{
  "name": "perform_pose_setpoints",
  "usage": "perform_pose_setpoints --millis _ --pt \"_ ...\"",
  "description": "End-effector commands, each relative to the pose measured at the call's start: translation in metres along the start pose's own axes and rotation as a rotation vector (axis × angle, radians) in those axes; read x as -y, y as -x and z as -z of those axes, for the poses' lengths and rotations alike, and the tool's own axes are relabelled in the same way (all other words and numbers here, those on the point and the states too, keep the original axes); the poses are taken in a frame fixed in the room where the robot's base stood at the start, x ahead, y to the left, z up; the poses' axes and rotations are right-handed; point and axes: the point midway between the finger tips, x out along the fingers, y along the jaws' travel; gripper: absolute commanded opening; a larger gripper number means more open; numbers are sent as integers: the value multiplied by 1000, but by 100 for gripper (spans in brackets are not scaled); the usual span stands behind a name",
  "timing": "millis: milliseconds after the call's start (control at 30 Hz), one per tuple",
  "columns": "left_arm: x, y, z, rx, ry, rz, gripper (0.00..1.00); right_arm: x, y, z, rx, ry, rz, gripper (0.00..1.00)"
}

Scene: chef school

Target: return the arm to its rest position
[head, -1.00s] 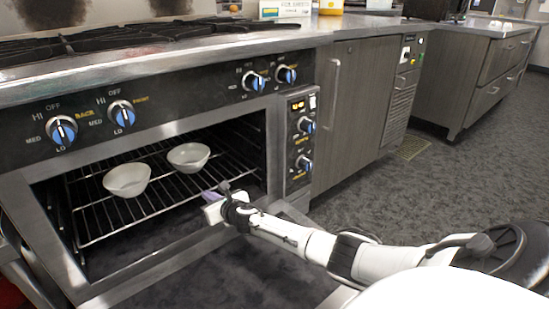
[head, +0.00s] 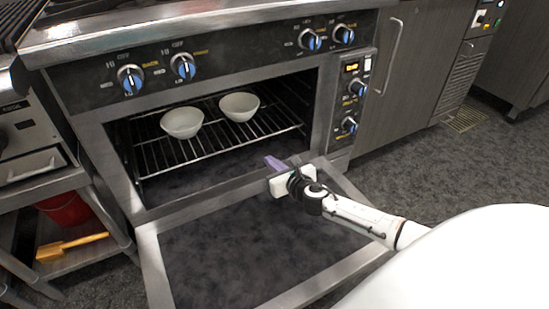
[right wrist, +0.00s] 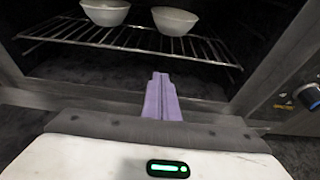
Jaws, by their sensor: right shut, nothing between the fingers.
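My right gripper (head: 274,162) is shut and empty, with its purple fingers pressed together. It is in front of the oven opening, above the lowered oven door (head: 230,262), and points at the opening. In the right wrist view the shut purple fingers (right wrist: 161,98) point toward the oven, below the rack. My right arm reaches in from the lower right of the head view. My left gripper is not in view.
Two white bowls (head: 182,123) (head: 239,107) stand on the oven rack (head: 160,155). The open door juts out low in front. Control knobs (head: 349,124) are right of the opening. A red bucket (head: 66,208) is on a shelf at left. Grey floor (head: 440,175) is clear at right.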

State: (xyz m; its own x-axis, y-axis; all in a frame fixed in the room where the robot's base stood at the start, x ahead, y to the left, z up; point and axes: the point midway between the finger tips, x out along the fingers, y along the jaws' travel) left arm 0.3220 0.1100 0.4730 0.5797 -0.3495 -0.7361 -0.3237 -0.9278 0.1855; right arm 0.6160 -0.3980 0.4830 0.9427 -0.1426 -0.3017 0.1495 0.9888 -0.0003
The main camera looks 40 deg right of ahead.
Motion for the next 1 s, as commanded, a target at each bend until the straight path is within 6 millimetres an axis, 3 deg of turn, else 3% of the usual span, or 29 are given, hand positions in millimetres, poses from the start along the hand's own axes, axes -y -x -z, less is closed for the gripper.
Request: perform_pose_setpoints --millis 333,467,567,700,800,1000 --pt "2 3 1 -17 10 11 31 0 12 1 0 -7 1 0" --pt "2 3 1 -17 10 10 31 -14 26 8 -12 -192 27 0" --pt "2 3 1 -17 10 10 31 -33 57 23 -49 -562 103 0" --pt "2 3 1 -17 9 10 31 -58 131 60 -146 -1273 325 0" --pt "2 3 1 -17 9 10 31 -72 185 82 -208 -1681 516 0" --pt "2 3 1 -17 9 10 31 -94 264 101 -271 -2149 835 0"
